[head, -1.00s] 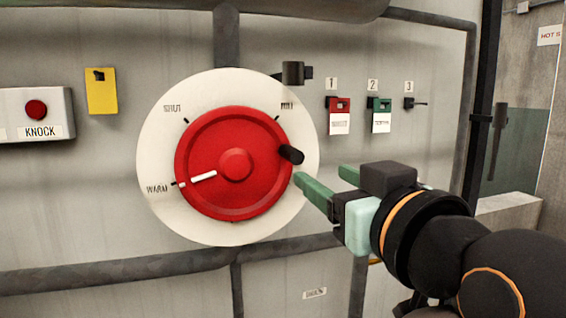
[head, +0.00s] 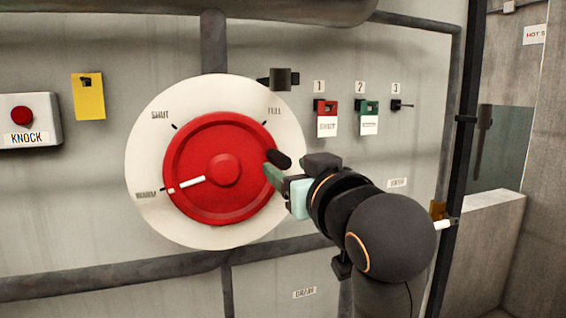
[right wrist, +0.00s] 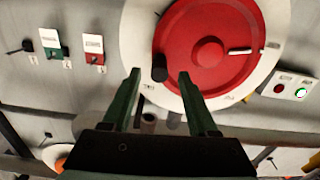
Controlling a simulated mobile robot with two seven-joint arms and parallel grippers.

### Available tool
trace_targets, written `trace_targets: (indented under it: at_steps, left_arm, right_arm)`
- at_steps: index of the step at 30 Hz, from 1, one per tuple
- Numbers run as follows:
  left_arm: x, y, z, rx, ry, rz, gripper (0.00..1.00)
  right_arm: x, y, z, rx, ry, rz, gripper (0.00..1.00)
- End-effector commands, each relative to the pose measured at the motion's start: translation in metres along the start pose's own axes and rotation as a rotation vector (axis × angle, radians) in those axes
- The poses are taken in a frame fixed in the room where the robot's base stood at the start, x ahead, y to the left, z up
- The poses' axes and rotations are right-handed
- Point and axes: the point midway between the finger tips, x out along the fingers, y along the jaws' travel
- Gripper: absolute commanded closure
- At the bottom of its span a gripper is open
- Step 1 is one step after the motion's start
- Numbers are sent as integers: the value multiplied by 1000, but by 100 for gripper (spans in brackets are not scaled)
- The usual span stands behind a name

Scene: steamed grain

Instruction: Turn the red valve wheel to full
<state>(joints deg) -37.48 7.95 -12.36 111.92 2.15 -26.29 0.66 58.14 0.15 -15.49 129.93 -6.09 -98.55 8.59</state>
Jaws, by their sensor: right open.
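The red valve wheel (head: 222,199) sits on a round white dial plate (head: 145,167) on the wall. The plate is marked SHUT, WARM and FULL. The wheel's white pointer (head: 190,183) points left, at WARM. A black handle knob (head: 279,160) sticks out from the wheel's right rim. My right gripper (head: 272,174) is open at the knob, partly covering the rim. In the right wrist view, which is upside down, the knob (right wrist: 159,67) shows between the two green fingertips (right wrist: 158,77); contact cannot be told. My left gripper is not in view.
A KNOCK button box (head: 28,120) and a yellow tag (head: 88,96) are at the left. A black bracket (head: 281,79) juts out above the wheel. Red (head: 326,108) and green (head: 367,108) tagged switches and a small lever (head: 401,105) are at the right. Pipes cross the wall.

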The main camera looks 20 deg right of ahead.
Motion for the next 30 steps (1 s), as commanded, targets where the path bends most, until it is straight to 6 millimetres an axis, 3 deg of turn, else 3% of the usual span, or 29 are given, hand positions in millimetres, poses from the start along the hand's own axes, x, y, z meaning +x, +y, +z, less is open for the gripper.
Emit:
trace_targets:
  at_steps: [7,19,30]
  left_arm:
    - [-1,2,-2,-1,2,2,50]
    - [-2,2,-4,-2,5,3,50]
    - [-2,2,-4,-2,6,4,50]
  right_arm:
    - [31,1,0,1,-1,1,41]
    - [37,0,0,1,1,1,42]
    - [37,0,0,1,2,1,83]
